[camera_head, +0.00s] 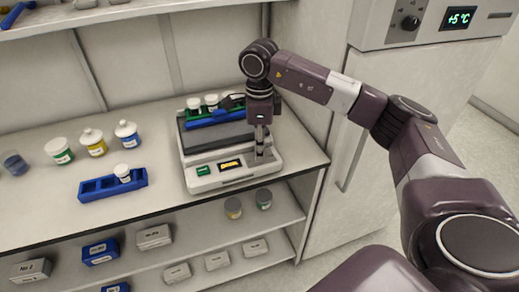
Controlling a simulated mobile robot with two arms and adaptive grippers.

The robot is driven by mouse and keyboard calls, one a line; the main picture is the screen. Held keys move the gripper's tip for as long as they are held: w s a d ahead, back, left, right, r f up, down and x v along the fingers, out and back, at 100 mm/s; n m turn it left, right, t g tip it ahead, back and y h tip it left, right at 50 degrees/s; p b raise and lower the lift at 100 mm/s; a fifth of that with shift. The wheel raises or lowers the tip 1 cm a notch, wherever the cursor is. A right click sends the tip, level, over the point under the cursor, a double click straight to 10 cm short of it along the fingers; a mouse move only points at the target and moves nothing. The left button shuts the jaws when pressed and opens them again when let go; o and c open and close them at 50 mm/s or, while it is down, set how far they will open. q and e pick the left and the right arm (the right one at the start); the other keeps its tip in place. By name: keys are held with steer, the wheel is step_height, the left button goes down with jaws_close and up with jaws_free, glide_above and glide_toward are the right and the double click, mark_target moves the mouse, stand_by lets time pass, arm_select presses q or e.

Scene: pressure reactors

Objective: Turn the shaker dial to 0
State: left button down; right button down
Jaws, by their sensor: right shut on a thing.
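The shaker (192,182) is a white and dark grey box on the bench, with a blue and green rack (205,119) on top. Its front panel has a green button (203,170) and a small lit display (230,165) with yellow characters too small to read. My right gripper (262,152) points down at the right end of the panel, right of the display. It is shut on the shaker dial, which the fingers mostly hide, so its setting cannot be read. My left gripper is out of view.
A blue rack (104,188) with one white-capped vial (122,171) stands left of the shaker. Several capped jars stand farther left. A fridge (385,120) with a +5 °C display stands right of the bench. Boxes and two jars sit on the shelf below.

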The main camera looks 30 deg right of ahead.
steer(key=shift+r, duration=0.1)
stand_by(0.4)
steer(key=c, duration=1.7)
jaws_free()
steer(key=shift+r, duration=4)
